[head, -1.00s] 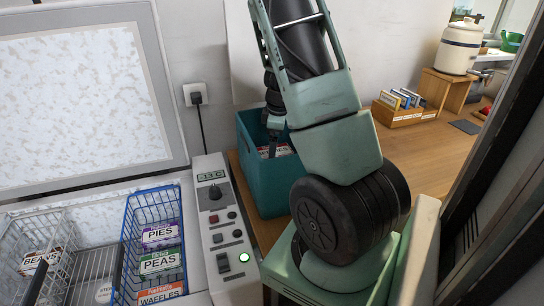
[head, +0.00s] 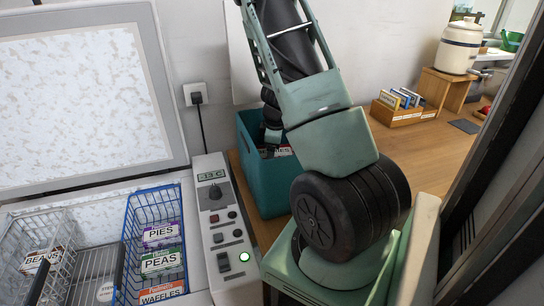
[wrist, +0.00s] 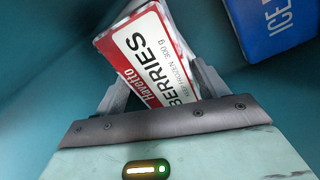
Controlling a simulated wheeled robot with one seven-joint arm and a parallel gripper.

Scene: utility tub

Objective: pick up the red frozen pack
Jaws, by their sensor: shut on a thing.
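The red frozen pack (wrist: 148,62), a white and red box marked BERRIES, is inside the teal tub (head: 262,185). In the wrist view it sits tilted between the two fingers of my gripper (wrist: 160,95), which is shut on it. The teal walls of the tub surround both. In the head view my gripper is down in the tub and mostly hidden by the tub wall and my arm. A pack (head: 283,151) with a white and red label shows there just inside the rim.
A blue ICE pack (wrist: 275,25) lies in the tub at the upper right of the wrist view. An open chest freezer with wire baskets (head: 158,205) holding several packs stands left. A control panel (head: 222,220) separates it from the tub. The wooden counter (head: 440,160) is clear in its middle.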

